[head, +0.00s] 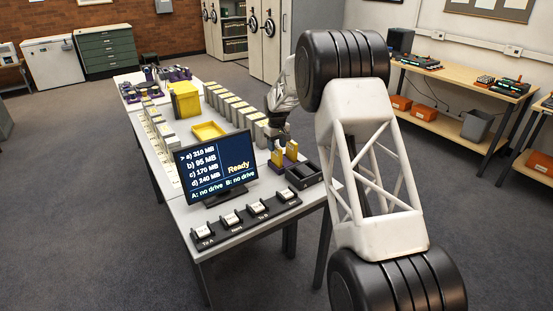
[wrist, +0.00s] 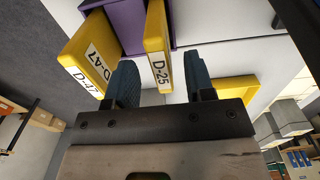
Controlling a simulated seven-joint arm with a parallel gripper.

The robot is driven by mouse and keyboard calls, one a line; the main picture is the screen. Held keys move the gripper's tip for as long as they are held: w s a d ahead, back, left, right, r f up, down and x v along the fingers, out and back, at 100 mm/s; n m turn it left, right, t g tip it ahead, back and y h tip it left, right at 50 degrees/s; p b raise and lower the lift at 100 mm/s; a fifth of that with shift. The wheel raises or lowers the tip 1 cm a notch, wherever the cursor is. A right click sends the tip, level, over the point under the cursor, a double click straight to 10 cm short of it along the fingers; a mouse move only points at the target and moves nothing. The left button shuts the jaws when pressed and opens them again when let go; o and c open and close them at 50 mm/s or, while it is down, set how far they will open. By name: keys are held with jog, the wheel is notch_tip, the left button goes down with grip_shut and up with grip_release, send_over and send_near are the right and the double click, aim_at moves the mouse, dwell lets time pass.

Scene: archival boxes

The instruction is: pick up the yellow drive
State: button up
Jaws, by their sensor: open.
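Two yellow drives stand side by side in a purple holder (wrist: 125,22) in the wrist view. One drive (wrist: 88,55) is labelled D-47 and the other drive (wrist: 156,30) is labelled D-25. My gripper (wrist: 163,78) is open. Its dark fingers lie on either side of the D-25 drive's lower end, with gaps showing. The D-47 drive is left of the left finger. In the head view the two drives, one left (head: 277,157) and one right (head: 292,150), stand near the table's right edge, with my gripper (head: 277,138) just behind them.
A monitor (head: 215,165) reads "Ready" and no drive in A or B. A row of labelled buttons (head: 245,215) lies before it. A dark tray (head: 304,175) sits by the drives. A yellow tray (head: 208,131), yellow box (head: 185,100) and rows of archival boxes stand behind.

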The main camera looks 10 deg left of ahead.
aim_at(276, 152)
jog(key=shift+a+f, duration=0.1)
jog(key=shift+f, duration=2)
grip_shut()
